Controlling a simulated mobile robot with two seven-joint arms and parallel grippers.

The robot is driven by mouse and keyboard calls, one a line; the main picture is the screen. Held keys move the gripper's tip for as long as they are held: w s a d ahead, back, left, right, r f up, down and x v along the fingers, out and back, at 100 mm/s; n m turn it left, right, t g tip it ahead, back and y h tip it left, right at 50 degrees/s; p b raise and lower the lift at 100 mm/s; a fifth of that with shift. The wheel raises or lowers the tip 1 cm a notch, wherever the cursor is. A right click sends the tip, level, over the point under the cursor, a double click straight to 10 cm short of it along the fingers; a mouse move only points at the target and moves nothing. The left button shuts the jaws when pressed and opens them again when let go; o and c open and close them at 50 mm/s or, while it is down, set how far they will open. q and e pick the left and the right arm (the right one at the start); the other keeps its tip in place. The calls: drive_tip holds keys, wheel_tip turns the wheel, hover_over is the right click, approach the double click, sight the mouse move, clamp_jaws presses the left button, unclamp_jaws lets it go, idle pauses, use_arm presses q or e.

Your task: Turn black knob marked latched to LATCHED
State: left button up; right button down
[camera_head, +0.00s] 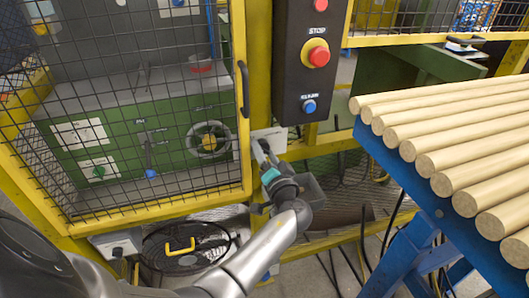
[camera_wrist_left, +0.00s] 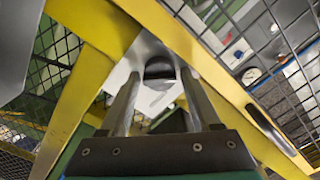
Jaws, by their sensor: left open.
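The black knob (camera_wrist_left: 159,68) is round and dark and sits on a pale plate (camera_wrist_left: 147,48) on the yellow frame, in the left wrist view. My left gripper (camera_wrist_left: 160,78) is open, with one finger on each side of the knob. I cannot tell whether the fingers touch it. In the head view my left gripper (camera_head: 262,150) is in front of the same pale plate (camera_head: 278,134), beside the yellow post, and hides the knob. The knob's marking and setting cannot be read. My right gripper is not in view.
A mesh door (camera_head: 130,120) with a black handle (camera_head: 243,88) is left of the plate. A black control box (camera_head: 305,60) with red and blue buttons hangs above. Wooden rods (camera_head: 450,125) lie on a blue stand (camera_head: 440,215) at the right.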

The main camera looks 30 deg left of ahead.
use_arm(q)
drive_tip(key=shift+w+a, duration=0.1)
drive_tip(key=shift+c, duration=0.3)
clamp_jaws()
